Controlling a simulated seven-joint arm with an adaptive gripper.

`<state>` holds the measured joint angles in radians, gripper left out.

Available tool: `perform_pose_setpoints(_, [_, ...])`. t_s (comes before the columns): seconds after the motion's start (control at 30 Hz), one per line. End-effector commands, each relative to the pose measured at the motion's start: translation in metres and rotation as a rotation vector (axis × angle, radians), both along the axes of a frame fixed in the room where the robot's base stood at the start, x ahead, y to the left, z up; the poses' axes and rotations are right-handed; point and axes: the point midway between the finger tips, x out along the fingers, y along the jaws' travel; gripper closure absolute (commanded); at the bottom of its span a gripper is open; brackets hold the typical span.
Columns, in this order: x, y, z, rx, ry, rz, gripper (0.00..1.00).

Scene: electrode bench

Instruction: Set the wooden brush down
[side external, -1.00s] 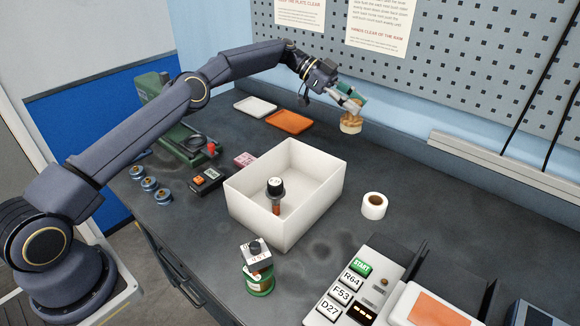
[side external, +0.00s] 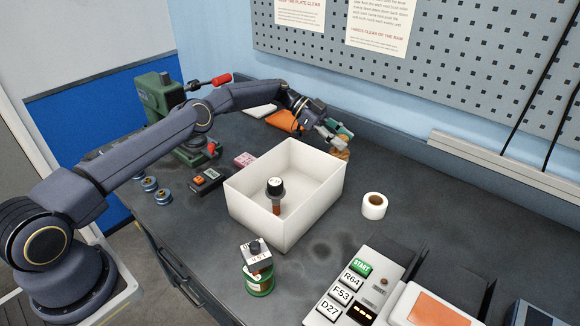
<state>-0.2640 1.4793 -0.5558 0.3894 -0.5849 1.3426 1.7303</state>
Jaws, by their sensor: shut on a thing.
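The wooden brush (side external: 341,153) is a small tan piece at the far right corner of the white bin (side external: 262,213). Its lower part is hidden behind the bin's wall, so I cannot tell whether it touches the bench. My gripper (side external: 338,138) is shut on the brush from above, with its green-tipped fingers tilted down to the right.
The bin holds a black-capped part (side external: 275,191). A roll of white tape (side external: 374,206) lies right of it. An orange tray (side external: 285,121) and a white tray (side external: 258,110) lie behind. A green press (side external: 160,98) stands at left.

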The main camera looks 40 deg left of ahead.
Motion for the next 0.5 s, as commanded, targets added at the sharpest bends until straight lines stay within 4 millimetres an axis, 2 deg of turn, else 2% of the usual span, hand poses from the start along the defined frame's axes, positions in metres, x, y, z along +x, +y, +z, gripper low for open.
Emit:
perform_pose_setpoints(0.23, [0.000, -0.001, -0.032, 0.000, 0.001, 0.000, 0.99])
perform_pose_setpoints(0.5, [0.000, 0.000, -0.036, 0.000, 0.000, -0.001, 0.99])
